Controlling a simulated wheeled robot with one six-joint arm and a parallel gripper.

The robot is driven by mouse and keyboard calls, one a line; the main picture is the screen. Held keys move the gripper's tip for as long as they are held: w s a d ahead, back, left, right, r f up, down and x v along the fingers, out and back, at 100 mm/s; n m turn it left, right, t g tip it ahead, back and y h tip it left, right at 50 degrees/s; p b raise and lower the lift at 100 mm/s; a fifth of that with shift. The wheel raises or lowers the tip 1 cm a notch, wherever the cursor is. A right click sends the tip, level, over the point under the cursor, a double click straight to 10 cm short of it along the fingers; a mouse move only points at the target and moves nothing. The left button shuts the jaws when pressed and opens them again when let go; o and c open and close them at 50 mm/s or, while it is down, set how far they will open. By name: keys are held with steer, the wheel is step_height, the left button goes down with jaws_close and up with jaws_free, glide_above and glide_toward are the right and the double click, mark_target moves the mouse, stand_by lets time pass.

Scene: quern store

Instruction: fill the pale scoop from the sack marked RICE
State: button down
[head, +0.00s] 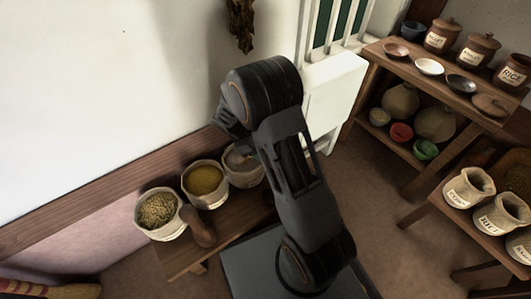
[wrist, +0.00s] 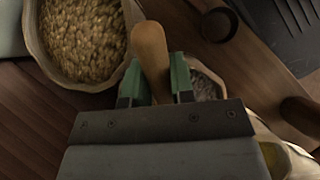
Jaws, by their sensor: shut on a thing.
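My gripper (wrist: 155,88) is shut on a light wooden handle (wrist: 150,48) in the wrist view. Whether this handle belongs to the pale scoop I cannot tell; no scoop bowl shows clearly. An open sack of tan grain (wrist: 85,38) lies beyond the fingers at upper left. In the head view, an open sack of greenish-brown grain (head: 158,210), a sack of yellow grain (head: 204,180) and a partly hidden sack of pale contents (head: 243,168) stand on a low bench. No RICE mark is readable on these sacks. My arm hides the gripper there.
A brown wooden object (head: 201,228) stands at the low bench's front edge. More labelled sacks (head: 468,188) stand on a bench at right. Floor between is clear.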

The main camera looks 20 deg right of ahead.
steer(key=shift+w+a+f, duration=0.15)
steer(key=shift+a+f, duration=0.05)
steer(key=shift+a, duration=0.05)
steer(key=shift+d+f+y+b, duration=0.15)
steer(key=shift+f+y+b, duration=0.15)
steer(key=shift+b, duration=0.35)
steer(key=shift+s+d+r+t+y+p, duration=0.3)
steer(key=shift+t+p, duration=0.1)
steer(key=shift+p, duration=0.1)
steer(key=shift+s+d+f+t+y+p, duration=0.1)
steer(key=shift+s+d+t+y+p, duration=0.3)
steer(key=shift+d+t+y+p, duration=0.5)
steer(key=shift+a+f+y+p, duration=0.1)
steer(key=shift+a+y+p, duration=0.1)
steer(key=shift+y+p, duration=0.55)
steer(key=shift+r+y+p, duration=0.2)
steer(key=shift+y+p, duration=0.05)
steer(key=shift+p, duration=0.1)
steer(key=shift+t+y, duration=0.4)
steer(key=shift+t, duration=0.1)
steer(key=shift+r+p, duration=2.2)
steer(key=shift+r, duration=0.1)
